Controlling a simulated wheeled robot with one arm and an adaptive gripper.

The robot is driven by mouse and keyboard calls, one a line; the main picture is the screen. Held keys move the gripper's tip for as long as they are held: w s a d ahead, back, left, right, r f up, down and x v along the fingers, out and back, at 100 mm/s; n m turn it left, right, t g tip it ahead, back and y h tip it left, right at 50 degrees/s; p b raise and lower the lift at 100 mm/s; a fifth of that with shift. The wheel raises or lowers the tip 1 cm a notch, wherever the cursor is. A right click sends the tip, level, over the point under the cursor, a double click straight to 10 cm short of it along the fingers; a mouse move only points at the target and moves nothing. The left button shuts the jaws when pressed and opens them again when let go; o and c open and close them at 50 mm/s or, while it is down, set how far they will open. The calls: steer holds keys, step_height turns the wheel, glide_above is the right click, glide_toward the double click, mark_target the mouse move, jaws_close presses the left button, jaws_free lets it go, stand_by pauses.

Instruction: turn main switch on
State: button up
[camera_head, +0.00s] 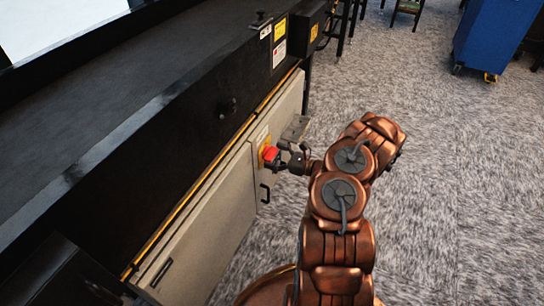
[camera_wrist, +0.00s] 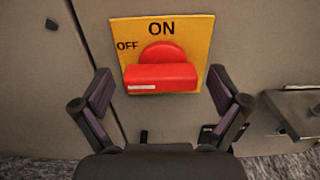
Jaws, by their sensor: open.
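The main switch is a red rotary handle (camera_wrist: 162,76) on a yellow plate (camera_wrist: 190,28) marked ON at the top and OFF at the upper left. In the wrist view its bar lies nearly level, with a white mark at its left end. In the head view the red switch (camera_head: 270,154) sits on the beige cabinet front. My gripper (camera_wrist: 163,92) is open, with one finger on each side of the red handle. Whether the fingers touch it cannot be told. In the head view my gripper (camera_head: 284,156) is right at the switch.
The beige cabinet (camera_head: 215,225) runs under the black roller sorter (camera_head: 110,105). A dark door handle (camera_head: 265,194) is just below the switch. A small grey ledge (camera_wrist: 302,108) juts out at right. A blue cart (camera_head: 495,35) stands far back. The carpet (camera_head: 450,220) at right is clear.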

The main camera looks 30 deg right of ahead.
steer(key=shift+w+a, duration=0.25)
steer(key=shift+w, duration=0.1)
steer(key=c, duration=1.2)
steer(key=shift+o, duration=0.2)
